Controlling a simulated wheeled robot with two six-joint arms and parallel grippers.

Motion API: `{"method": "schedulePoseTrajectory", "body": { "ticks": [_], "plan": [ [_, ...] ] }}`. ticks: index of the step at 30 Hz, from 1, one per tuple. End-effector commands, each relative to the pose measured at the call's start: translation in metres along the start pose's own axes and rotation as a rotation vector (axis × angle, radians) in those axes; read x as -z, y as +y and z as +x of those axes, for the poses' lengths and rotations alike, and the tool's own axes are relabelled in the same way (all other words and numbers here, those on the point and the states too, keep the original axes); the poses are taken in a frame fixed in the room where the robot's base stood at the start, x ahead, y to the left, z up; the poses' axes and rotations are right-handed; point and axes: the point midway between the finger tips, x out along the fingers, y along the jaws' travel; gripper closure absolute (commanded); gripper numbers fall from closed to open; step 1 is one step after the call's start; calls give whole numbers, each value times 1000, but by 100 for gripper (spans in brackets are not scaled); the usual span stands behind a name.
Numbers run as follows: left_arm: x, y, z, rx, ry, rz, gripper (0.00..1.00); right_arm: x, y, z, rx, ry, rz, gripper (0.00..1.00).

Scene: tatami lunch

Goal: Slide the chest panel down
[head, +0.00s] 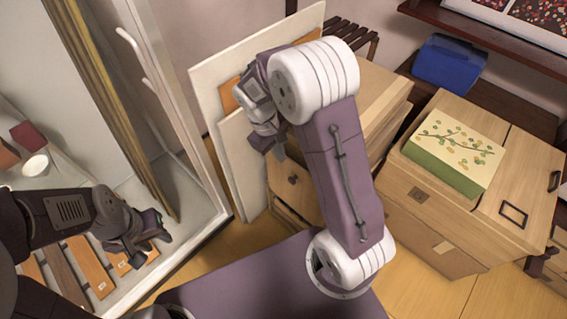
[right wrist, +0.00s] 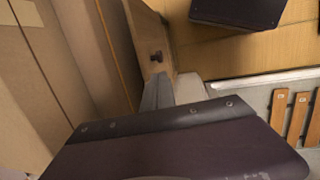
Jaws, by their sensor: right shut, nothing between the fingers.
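The wooden chest (head: 375,95) stands in the middle of the head view, mostly behind my right arm. Its front has a small dark pull (head: 293,180). Pale upright panels (head: 235,150) stand at its left, with an orange-brown board (head: 229,98) between them. My right gripper (head: 275,150) is shut and empty in front of these panels. In the right wrist view its grey fingers (right wrist: 160,92) are by a wooden panel (right wrist: 146,25) with a dark knob; contact cannot be told. My left gripper (head: 155,238) is at the lower left, away from the chest; its jaw opening is unclear.
A glass-fronted case (head: 185,150) stands at the left, with wooden slats (head: 90,262) inside. A light wooden cabinet (head: 430,225) at the right bears a green patterned box (head: 455,150). A blue box (head: 449,62) sits behind. Yellow floor (head: 410,290) shows between.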

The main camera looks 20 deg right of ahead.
Motion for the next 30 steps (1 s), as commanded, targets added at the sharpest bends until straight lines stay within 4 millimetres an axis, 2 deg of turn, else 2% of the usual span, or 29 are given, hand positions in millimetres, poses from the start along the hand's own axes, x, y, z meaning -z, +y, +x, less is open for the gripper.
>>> {"method": "schedulePoseTrajectory", "body": {
  "ticks": [1, 6, 12, 15, 21, 30],
  "plan": [
    [-1, 0, 9, 0, 0, 0, 64, 0, -1, 16, 1, -4, 0, 100],
    [-2, 0, 23, 0, 0, 0, 64, 0, -1, 54, 2, -4, 2, 100],
    [-4, -1, 39, 0, 0, 0, 64, 0, -1, 95, 2, -3, 1, 100],
    [-5, -1, 45, 0, 0, 0, 64, 0, -1, 108, 2, -2, 2, 100],
    [-5, -1, 48, 0, 0, 0, 64, 0, -1, 119, 1, -1, 1, 100],
    [-5, -1, 48, 0, 0, 0, 64, 0, 0, 119, 1, 0, 1, 100]
  ]
}}
